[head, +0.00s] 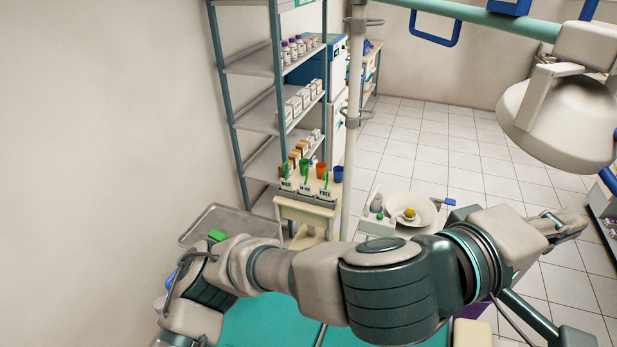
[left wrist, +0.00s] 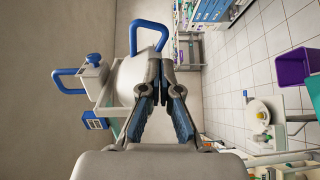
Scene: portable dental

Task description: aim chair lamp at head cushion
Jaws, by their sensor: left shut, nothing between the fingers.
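The chair lamp (head: 560,115) is a pale grey dome hanging from a teal arm (head: 475,18) at the upper right of the head view. In the left wrist view a pale lamp-like body (left wrist: 130,78) with blue loop handles (left wrist: 62,80) shows behind my fingers. My left gripper (head: 577,226) reaches to the right below the lamp, apart from it in the head view. Its fingers (left wrist: 160,70) are shut and hold nothing. A teal chair surface (head: 265,325) lies at the bottom, partly hidden by my left arm. I cannot make out the head cushion. My right gripper is not in view.
A metal shelf (head: 270,65) with bottles and boxes stands at the back left. A white pole (head: 352,130) rises beside it. A basin (head: 418,207) stands behind my left arm. A blue loop handle (head: 435,28) hangs from the teal arm. The tiled floor (head: 440,130) behind is clear.

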